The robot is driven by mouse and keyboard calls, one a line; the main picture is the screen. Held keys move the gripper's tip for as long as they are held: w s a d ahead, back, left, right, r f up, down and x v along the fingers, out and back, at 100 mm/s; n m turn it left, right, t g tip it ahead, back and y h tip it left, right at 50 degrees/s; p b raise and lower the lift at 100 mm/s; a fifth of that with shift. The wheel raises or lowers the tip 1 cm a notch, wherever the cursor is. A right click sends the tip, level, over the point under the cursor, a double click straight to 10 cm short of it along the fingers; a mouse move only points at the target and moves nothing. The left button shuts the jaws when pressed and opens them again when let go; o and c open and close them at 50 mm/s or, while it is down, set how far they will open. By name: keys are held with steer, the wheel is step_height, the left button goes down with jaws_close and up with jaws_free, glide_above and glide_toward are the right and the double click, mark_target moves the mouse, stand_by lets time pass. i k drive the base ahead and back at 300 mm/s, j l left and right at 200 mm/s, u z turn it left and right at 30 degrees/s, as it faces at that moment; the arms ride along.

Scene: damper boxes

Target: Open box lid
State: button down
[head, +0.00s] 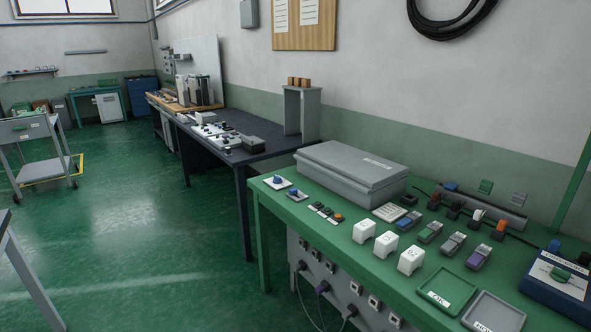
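A long grey box (350,181) with a shut grey lid (352,161) rests on the far left part of the green workbench (330,228). The box's back side and inside are hidden. My gripper is not in the head view.
In front of the box are small switches and buttons (325,210), white blocks (387,243), small coloured devices (430,231) and a green tray (446,289). A dark bench (250,142) stands behind at left. A cart (35,150) stands at far left. The green floor (140,240) between is clear.

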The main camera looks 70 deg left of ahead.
mark_target(368, 172)
steer(key=u, duration=1.95)
